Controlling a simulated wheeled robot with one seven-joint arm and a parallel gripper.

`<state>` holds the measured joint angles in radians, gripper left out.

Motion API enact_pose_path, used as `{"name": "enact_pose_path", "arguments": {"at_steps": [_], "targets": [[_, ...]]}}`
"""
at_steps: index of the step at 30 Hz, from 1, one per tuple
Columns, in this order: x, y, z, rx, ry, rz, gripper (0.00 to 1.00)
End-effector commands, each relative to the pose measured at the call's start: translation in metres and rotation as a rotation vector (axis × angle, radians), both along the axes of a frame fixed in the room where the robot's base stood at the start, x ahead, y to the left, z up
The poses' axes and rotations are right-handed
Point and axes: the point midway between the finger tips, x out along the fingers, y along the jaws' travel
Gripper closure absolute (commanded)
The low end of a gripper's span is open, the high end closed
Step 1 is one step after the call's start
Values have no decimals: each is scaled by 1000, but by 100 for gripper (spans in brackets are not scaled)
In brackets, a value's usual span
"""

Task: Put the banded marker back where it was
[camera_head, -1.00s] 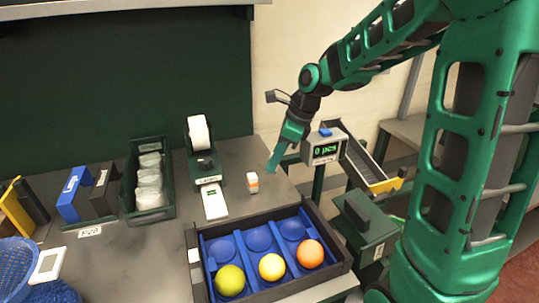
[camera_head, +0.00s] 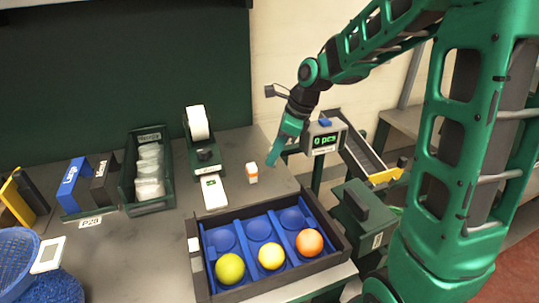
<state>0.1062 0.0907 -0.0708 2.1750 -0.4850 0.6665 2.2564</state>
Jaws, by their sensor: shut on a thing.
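A small white piece with an orange band (camera_head: 252,172) stands on the grey bench behind the tray; it looks like the banded marker. My gripper (camera_head: 270,161) is just right of it, tilted down and to the left, with a visible gap between them. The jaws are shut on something. What they hold cannot be made out, as the slim teal tip blends with the fingers.
A label printer (camera_head: 205,160) and white card (camera_head: 214,191) stand left of the marker. A green bin (camera_head: 133,178) of bags is further left. A counter display (camera_head: 325,140) is close right of my gripper.

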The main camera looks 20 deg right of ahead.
Motion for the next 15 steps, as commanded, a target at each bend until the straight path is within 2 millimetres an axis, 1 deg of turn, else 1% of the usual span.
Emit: {"name": "enact_pose_path", "arguments": {"at_steps": [15], "targets": [[0, 0, -5, 0, 0, 1, 100]]}}
